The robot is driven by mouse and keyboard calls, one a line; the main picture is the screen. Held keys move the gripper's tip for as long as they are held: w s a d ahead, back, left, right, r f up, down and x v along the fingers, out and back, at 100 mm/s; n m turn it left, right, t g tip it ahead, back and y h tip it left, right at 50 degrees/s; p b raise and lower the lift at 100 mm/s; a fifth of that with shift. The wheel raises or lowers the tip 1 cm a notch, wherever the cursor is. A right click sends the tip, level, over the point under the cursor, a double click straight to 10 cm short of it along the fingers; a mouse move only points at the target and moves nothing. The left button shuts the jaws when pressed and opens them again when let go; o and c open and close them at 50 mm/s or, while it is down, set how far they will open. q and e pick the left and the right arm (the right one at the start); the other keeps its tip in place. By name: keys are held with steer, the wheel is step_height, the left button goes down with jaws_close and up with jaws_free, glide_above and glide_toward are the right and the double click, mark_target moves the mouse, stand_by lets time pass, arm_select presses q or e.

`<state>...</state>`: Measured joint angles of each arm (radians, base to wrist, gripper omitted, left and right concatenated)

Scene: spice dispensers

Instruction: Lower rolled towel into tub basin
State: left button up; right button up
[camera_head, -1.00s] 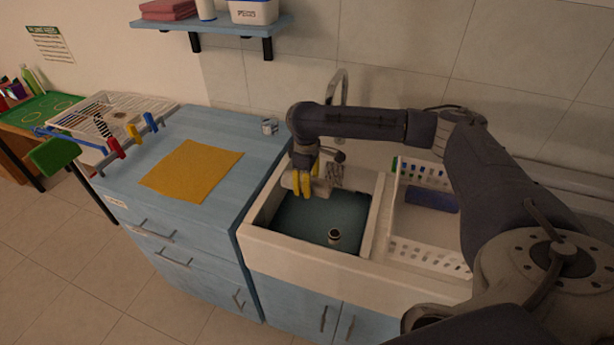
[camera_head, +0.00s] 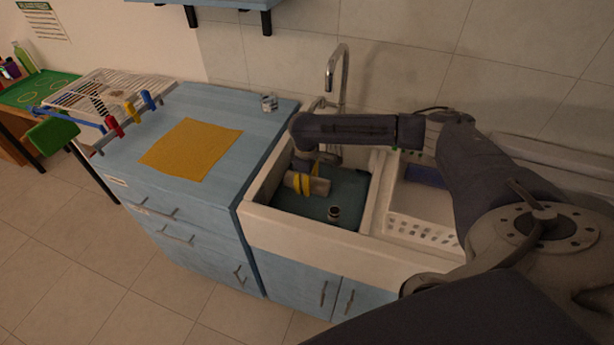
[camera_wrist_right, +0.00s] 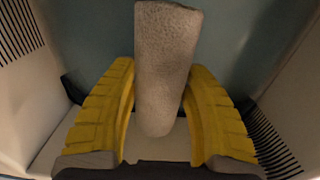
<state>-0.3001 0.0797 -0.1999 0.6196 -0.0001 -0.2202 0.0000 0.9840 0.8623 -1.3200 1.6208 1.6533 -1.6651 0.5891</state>
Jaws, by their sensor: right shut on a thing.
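The rolled towel (camera_wrist_right: 165,60) is a light grey-beige roll between the yellow fingers of my right gripper (camera_wrist_right: 162,95) in the right wrist view. In the head view the right gripper (camera_head: 307,184) is inside the left basin of the sink, with the towel (camera_head: 320,186) sticking out on both sides. My right gripper is shut on the towel. The tub basin (camera_head: 350,185) has a blue-green floor and pale walls. Whether the towel touches the floor I cannot tell. My left gripper is not in view.
A small dark-sided cylinder (camera_head: 333,213) stands on the basin floor near the front. A faucet (camera_head: 340,85) rises behind the basin. A white perforated basket (camera_head: 425,232) sits to the right. An orange cloth (camera_head: 192,148) lies on the blue counter at left.

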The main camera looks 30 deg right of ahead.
steer(key=shift+f, duration=2.4)
steer(key=o, duration=1.3)
step_height(320, 180, up, 12)
steer(key=shift+s+a, duration=0.1)
steer(key=shift+s, duration=0.05)
steer(key=shift+a, duration=0.1)
